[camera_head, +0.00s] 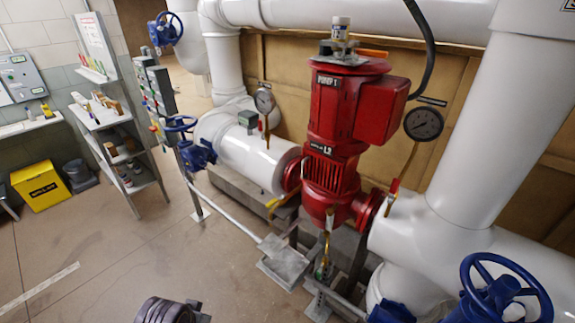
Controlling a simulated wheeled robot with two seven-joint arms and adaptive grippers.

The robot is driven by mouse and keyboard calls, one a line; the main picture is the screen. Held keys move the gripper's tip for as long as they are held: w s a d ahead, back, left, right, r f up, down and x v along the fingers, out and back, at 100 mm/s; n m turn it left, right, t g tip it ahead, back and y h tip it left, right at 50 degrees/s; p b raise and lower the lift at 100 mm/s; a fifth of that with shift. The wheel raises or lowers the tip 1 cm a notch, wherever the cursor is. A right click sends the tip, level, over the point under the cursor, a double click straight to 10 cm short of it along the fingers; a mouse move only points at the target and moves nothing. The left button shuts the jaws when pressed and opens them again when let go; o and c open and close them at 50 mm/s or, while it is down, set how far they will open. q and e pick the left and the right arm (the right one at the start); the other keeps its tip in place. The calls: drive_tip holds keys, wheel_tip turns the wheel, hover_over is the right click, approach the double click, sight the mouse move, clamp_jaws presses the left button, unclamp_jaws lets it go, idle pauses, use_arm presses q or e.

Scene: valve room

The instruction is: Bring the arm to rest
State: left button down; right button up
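Neither of my grippers can be made out in the head view. A dark grey ribbed part (168,311) shows at the bottom edge, cut off by the frame; I cannot tell whether it belongs to one of my arms. The red pump (335,150) stands upright ahead, between white pipes. Nothing of mine is seen touching it.
A blue valve wheel (505,285) is close at bottom right; another blue valve (190,145) is left of the pump. A grey shelf rack (115,150) and a yellow box (40,185) stand at left. Grey plates (285,262) lie below the pump. The left floor is mostly clear.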

use_arm(q)
drive_tip(key=s+f+g, duration=0.1)
drive_tip(key=s+f, duration=0.1)
drive_tip(key=f, duration=1.4)
drive_tip(key=s+f, duration=0.2)
drive_tip(key=f, duration=1.5)
drive_tip(key=s+a+f, duration=0.2)
drive_tip(key=s+f, duration=0.7)
drive_tip(key=s, duration=0.1)
drive_tip(key=s+a+f+g, duration=0.1)
drive_tip(key=s+a+f, duration=0.1)
drive_tip(key=s+f, duration=0.7)
drive_tip(key=shift+s+f+g, duration=0.3)
drive_tip(key=shift+s, duration=0.85)
